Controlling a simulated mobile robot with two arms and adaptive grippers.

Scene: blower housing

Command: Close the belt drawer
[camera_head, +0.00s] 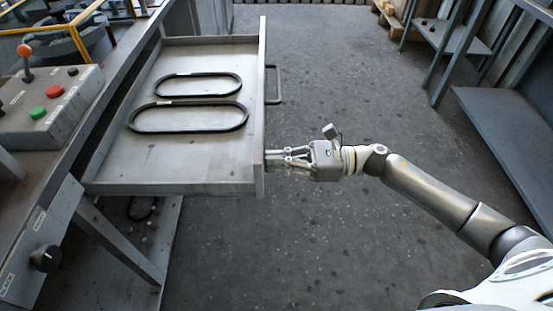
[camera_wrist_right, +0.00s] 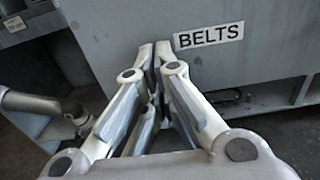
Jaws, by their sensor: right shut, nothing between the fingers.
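The belt drawer (camera_head: 200,165) is pulled out from the bench at the left and holds two black belts, a smaller one (camera_head: 198,84) and a larger one (camera_head: 188,117). Its front panel (camera_head: 262,100) faces right, with a bar handle (camera_head: 274,84) on the outside. My right gripper (camera_head: 268,159) is shut and empty, its fingertips at the near part of the front panel, below the handle in the picture. In the right wrist view the shut fingertips (camera_wrist_right: 163,47) are at the panel beside a "BELTS" label (camera_wrist_right: 208,36). I cannot tell whether they touch. My left gripper is not in view.
A control box (camera_head: 50,108) with green and red buttons and an orange-topped lever stands on the bench at the left. A grey shelf rack (camera_head: 510,125) stands at the right. The floor (camera_head: 350,80) between is clear.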

